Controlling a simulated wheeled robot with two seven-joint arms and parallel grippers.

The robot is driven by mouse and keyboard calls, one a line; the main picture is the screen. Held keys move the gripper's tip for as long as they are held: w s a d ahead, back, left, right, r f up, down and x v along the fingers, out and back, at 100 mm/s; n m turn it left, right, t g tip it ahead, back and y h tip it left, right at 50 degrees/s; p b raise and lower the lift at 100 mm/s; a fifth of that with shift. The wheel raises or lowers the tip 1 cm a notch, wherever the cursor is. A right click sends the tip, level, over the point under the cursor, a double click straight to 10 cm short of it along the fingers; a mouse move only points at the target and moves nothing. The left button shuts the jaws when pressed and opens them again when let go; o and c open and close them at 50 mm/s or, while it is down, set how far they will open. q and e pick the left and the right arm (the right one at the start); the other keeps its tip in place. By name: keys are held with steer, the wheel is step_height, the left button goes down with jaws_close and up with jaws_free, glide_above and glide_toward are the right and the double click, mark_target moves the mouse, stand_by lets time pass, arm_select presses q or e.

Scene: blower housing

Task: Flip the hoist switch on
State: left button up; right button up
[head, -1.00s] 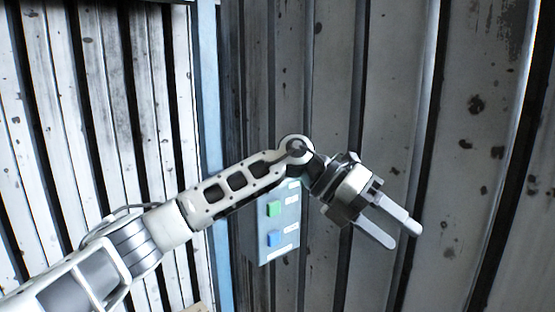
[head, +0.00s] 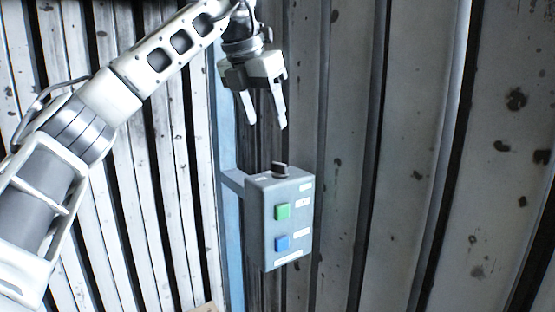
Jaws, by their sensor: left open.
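A grey control box (head: 270,247) hangs at the centre, held by a bracket from a blue post. Its front face has a green square button (head: 282,211), a blue square button (head: 282,243) below it and several small white labels. A dark knob-like switch (head: 280,169) stands on top of the box; which way it is set is too small to tell. My left gripper (head: 265,124) is open and empty, fingers pointing down, above the box and the dark switch, apart from them. My right gripper is not in view.
A blue vertical post (head: 229,220) stands just left of the box, with a grey bracket (head: 232,179) joining them. Ribbed, stained metal walls (head: 420,150) rise behind and on both sides. The space right of the box is clear.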

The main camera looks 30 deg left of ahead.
mark_target(279, 163)
arm_select(q)
steer(key=x, duration=0.9)
steer(key=shift+w+f, duration=0.2)
steer(key=shift+f, duration=0.1)
steer(key=shift+w+f, duration=0.15)
steer(key=shift+f, duration=0.25)
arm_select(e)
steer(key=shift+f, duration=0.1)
arm_select(q)
steer(key=c, duration=1)
steer(key=shift+r+m+h+p, duration=0.25)
steer(key=shift+m+p, duration=0.45)
steer(key=shift+p, duration=0.45)
steer(key=shift+m+h+p, duration=0.25)
steer(key=shift+m+p, duration=0.25)
steer(key=shift+w+f+m+p, duration=0.1)
steer(key=shift+m+p, duration=0.2)
steer(key=shift+m, duration=0.1)
steer(key=shift+f+m, duration=0.15)
steer(key=shift+m, duration=0.15)
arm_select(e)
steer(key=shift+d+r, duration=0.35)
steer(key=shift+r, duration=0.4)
